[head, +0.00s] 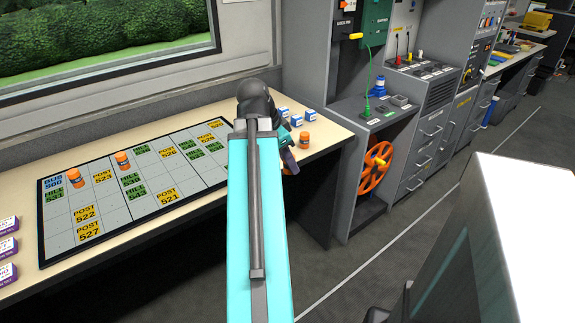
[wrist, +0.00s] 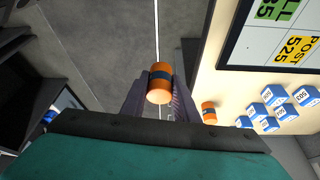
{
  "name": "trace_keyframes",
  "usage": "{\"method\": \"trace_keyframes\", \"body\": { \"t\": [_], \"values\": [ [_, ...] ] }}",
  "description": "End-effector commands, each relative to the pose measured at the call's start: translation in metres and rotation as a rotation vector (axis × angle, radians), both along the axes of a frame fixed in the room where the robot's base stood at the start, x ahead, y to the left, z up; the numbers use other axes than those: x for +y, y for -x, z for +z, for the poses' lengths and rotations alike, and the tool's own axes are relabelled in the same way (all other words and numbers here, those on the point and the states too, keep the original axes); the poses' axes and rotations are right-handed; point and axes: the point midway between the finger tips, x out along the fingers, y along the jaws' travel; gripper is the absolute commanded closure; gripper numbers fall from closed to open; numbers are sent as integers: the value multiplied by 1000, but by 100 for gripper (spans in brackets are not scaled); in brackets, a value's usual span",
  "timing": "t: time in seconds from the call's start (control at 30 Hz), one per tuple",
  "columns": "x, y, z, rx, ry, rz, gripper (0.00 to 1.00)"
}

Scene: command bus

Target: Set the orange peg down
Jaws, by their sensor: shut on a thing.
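My gripper (wrist: 160,92) is shut on an orange peg (wrist: 159,90) with a dark band around its middle. In the wrist view the held peg shows between the two jaws, with grey floor behind it, left of the table edge. In the head view my gripper (head: 289,158) is at the table's front edge near its right end, partly behind my arm; I cannot make out the held peg there. A second orange peg (wrist: 209,112) stands on the table beside the gripper; it also shows in the head view (head: 304,141).
The table (head: 335,130) holds a labelled grid board (head: 110,220) with two orange pegs (head: 75,178) on it. Several blue-and-white blocks (head: 297,120) stand behind the gripper. Purple boxes (head: 8,246) line the left end. Grey cabinets (head: 430,120) stand to the right.

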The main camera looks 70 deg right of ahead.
Motion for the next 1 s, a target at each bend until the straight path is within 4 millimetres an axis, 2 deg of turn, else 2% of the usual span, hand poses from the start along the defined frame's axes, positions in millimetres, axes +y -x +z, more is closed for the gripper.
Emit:
{"method": "trace_keyframes", "body": {
  "t": [0.67,0.87,1.0],
  "values": [
    [0,-1,0,0,0,4,98],
    [3,-19,-1,0,-1,58,98],
    [9,-47,-2,0,0,151,98]
  ]
}}
